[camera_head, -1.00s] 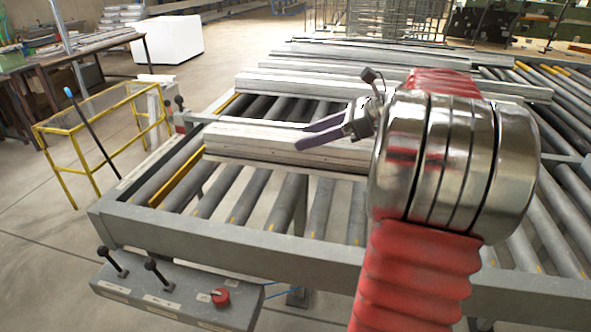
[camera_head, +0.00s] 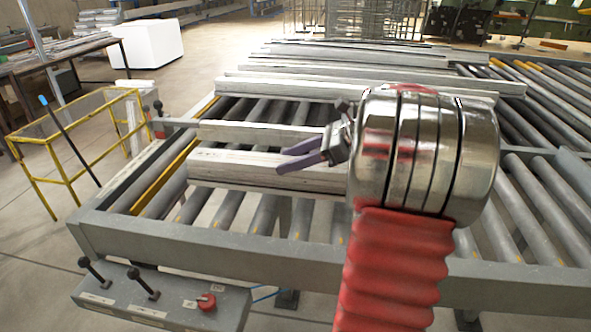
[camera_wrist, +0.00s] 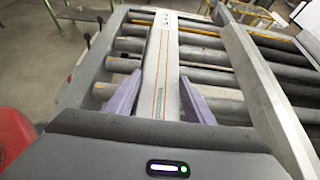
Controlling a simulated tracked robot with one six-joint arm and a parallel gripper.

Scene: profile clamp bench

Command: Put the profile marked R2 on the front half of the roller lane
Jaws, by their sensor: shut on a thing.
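My gripper (camera_head: 281,160) has its two purple fingers on either side of a pale profile (camera_head: 230,171) and is shut on it. The marks are too small to read as R2. The profile lies level across the rollers of the lane (camera_head: 212,207), near its front rail; I cannot tell whether it touches them. My wrist hides its right end.
Just behind is a parallel pale beam (camera_head: 250,134), with a gap between. Several more profiles (camera_head: 300,88) lie further back. A control box (camera_head: 175,300) with levers and a red knob sits below the front rail. A yellow guard frame (camera_head: 65,180) stands left.

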